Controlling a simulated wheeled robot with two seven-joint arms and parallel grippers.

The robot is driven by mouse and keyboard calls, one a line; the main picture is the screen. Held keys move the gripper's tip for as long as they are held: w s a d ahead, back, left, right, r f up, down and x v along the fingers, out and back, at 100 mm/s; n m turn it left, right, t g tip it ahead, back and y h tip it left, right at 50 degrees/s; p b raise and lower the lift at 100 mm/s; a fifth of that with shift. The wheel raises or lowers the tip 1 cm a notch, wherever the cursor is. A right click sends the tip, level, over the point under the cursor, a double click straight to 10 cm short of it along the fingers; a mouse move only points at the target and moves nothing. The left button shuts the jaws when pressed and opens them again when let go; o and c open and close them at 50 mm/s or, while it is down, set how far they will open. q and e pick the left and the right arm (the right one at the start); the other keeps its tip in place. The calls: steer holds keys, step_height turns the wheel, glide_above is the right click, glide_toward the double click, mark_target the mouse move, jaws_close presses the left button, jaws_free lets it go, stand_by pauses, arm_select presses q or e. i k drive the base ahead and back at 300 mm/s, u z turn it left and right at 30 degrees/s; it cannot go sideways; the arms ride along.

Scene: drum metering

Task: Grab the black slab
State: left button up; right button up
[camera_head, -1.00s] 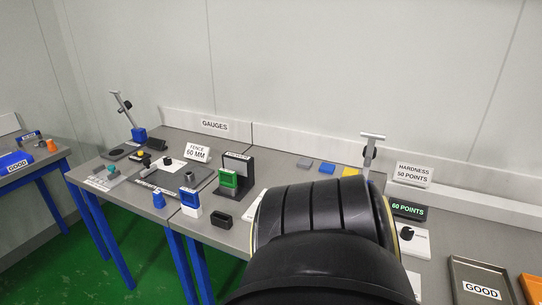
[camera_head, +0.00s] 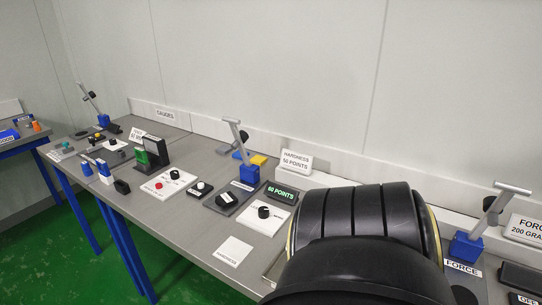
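I cannot tell for sure which thing is the black slab. A dark flat block (camera_head: 521,277) lies at the right edge of the table, beside the FORCE stand (camera_head: 467,247) and partly cut off by the picture edge. A small black block (camera_head: 122,187) sits near the table's front edge at the left. A dark grey flat piece (camera_head: 226,151) lies at the back, behind the middle lever stand (camera_head: 249,173). Neither of my grippers shows. A large black ribbed part, which looks like my own arm, covers the lower right and hides the table there.
A wall stands behind.

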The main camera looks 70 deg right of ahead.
mark_target(226, 199)
steer(key=k, duration=0.45)
steer(key=z, duration=0.7)
